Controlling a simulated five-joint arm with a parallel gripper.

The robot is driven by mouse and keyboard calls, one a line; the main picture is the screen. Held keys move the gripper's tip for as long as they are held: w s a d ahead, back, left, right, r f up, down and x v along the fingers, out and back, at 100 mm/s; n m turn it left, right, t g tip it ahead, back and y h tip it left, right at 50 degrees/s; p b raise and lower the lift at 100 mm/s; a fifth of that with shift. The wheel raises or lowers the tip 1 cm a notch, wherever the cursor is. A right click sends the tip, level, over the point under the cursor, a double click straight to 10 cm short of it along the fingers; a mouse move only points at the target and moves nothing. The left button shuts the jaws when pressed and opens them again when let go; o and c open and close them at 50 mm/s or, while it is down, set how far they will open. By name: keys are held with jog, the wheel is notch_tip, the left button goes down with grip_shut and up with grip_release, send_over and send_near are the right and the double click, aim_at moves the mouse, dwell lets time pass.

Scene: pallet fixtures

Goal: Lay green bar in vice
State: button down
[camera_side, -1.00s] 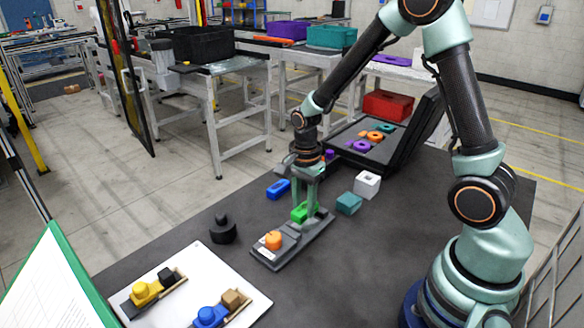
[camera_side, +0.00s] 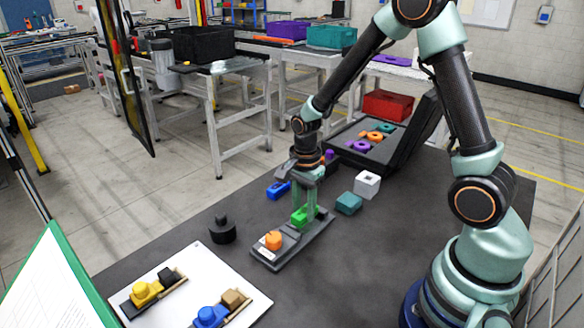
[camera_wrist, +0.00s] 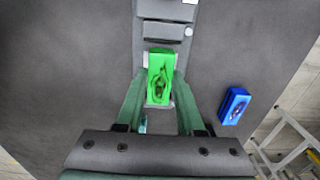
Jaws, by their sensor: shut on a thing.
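The green bar (camera_side: 299,217) is between the fingers of my gripper (camera_side: 306,208), over the far part of the grey vice pallet (camera_side: 316,228). In the wrist view the bar (camera_wrist: 161,72) lies lengthwise between my fingertips (camera_wrist: 160,82). My gripper is shut on it from both sides. The vice (camera_wrist: 162,33) runs ahead of the bar in that view, and pale edges show around the bar. I cannot tell whether the bar rests fully on the vice floor. An orange part (camera_side: 273,240) sits on the near part of the pallet.
A blue block (camera_side: 278,189) lies behind the vice, also seen in the wrist view (camera_wrist: 234,104). A teal block (camera_side: 348,204) and white block (camera_side: 367,185) stand to the right. A black knobbed part (camera_side: 222,231) is left. A white board (camera_side: 238,283) with coloured parts lies in front.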

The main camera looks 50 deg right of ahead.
jog(key=shift+f, duration=1)
dwell(0.3)
jog(key=shift+c, duration=0.2)
grip_release()
jog(key=shift+r, duration=4.5)
